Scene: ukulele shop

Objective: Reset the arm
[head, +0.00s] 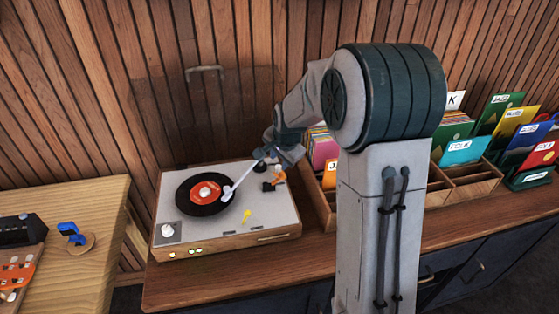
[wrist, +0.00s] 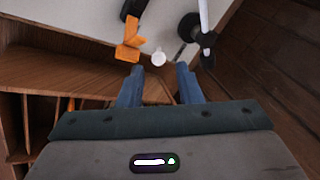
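My arm reaches over the record player (head: 285,215) from the right in the head view. My gripper (head: 280,153) is by the tonearm's rear end, at the player's back right corner. In the wrist view my gripper (wrist: 160,75) shows two blue fingers spread apart with nothing between them, so it is open. A small white knob (wrist: 159,57) is just beyond the fingertips; I cannot tell the gap in height. The white tonearm (head: 238,182) lies with its head over the black record (head: 188,200). An orange and black part (wrist: 128,45) is to the left in the wrist view.
Wooden record crates (head: 470,182) with labelled sleeves stand to the right, partly hidden by my arm. A wood-panelled wall (head: 150,90) is behind the player. A lighter table (head: 85,210) with small items is at left. Counter space in front of the player is clear.

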